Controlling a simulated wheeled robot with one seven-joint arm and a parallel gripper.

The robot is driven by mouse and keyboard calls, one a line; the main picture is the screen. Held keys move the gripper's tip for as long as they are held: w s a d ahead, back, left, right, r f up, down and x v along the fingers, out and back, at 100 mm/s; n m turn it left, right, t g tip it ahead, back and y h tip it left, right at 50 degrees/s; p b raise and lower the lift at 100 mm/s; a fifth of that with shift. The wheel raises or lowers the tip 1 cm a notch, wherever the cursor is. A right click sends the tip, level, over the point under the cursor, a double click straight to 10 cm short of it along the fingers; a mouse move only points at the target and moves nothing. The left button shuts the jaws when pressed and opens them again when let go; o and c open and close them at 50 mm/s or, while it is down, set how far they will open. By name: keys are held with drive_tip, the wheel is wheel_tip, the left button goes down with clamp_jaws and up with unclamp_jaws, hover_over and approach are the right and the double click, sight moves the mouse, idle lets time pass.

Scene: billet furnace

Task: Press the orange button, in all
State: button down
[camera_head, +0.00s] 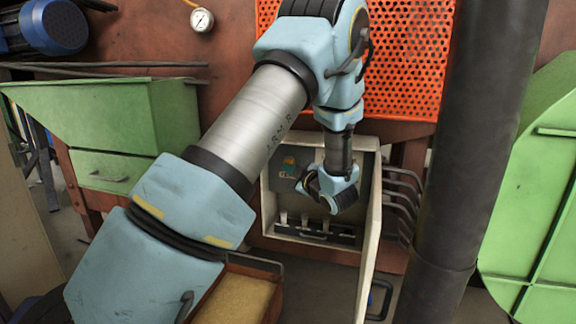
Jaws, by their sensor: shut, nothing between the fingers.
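A pale open-fronted control box (373,225) stands in the middle, with a grey panel inside. A small orange spot (289,161), which looks like the orange button, shows on the upper left of that panel, with green beside it. It is too small to tell whether it is pressed in. My gripper (312,187) is shut and empty in front of the panel, a little below and right of the orange spot. The fingertips are small and dark, and I cannot tell whether they touch anything. My arm and gripper hide the panel's right part.
Pale levers (304,220) stand along the panel's bottom. Bent grey pipes (402,190) run right of the box. A thick dark column (470,160) and a green housing (535,200) stand further right. A green bin (110,115) is at left, an orange mesh (410,60) above.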

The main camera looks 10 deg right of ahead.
drive_tip(key=shift+w+d, duration=0.1)
drive_tip(key=shift+w, duration=0.15)
drive_tip(key=shift+s, duration=0.15)
idle(0.5)
drive_tip(key=shift+s+a, duration=0.4)
drive_tip(key=shift+s, duration=0.15)
drive_tip(key=shift+s+a+b, duration=0.15)
drive_tip(key=shift+s+a, duration=0.25)
drive_tip(key=shift+s, duration=0.35)
drive_tip(key=shift+s+a+b, duration=0.1)
drive_tip(key=shift+s+a, duration=0.3)
drive_tip(key=shift+s, duration=0.3)
drive_tip(key=shift+s+a+b, duration=0.15)
drive_tip(key=shift+s+a, duration=0.25)
drive_tip(key=shift+s, duration=0.35)
